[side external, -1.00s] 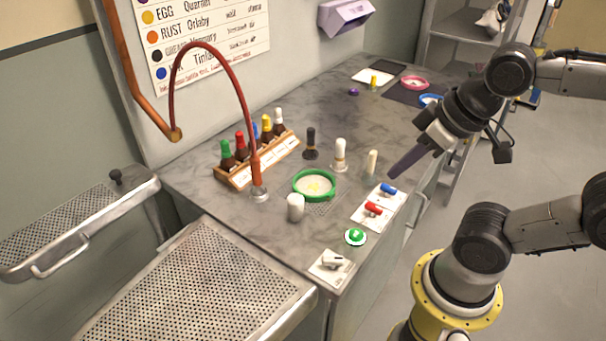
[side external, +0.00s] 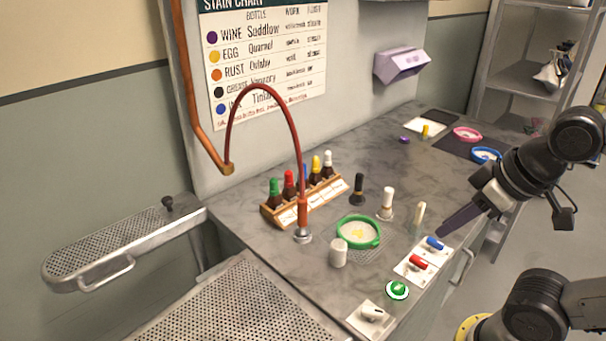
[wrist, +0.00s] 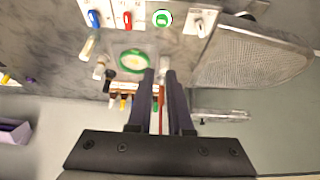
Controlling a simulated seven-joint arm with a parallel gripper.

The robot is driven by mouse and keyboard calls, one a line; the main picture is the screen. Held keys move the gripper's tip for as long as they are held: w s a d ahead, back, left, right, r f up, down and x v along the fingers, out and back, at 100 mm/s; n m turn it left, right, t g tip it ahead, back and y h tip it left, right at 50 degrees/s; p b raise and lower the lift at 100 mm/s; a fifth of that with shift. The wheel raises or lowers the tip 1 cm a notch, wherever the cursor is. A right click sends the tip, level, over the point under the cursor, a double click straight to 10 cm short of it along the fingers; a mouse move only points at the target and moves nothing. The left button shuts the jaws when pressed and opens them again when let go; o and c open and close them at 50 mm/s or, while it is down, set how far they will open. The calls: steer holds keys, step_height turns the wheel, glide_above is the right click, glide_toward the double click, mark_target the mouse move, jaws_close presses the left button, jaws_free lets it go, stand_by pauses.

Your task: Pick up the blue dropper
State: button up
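The blue dropper (side external: 305,173) is a blue-capped brown bottle in a wooden rack on the counter. It stands upright between the red-capped and yellow-capped bottles and is partly hidden by the red hose. In the wrist view the rack (wrist: 123,88) is small and blurred, partly behind my fingers, and I cannot make out the blue cap. My gripper (side external: 439,234) hangs over the counter's right edge by the blue switch, well to the right of the rack. In the wrist view my gripper (wrist: 160,73) has its two dark fingers apart, with nothing between them.
The arched red hose (side external: 262,95) rises just in front of the rack. A green-rimmed dish (side external: 358,232), a white cup (side external: 338,252), a black-topped bottle (side external: 358,189) and a white-topped bottle (side external: 386,204) stand between gripper and rack. A switch panel (side external: 416,262) lies at the counter's right edge.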

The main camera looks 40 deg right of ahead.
steer(key=o, duration=0.7)
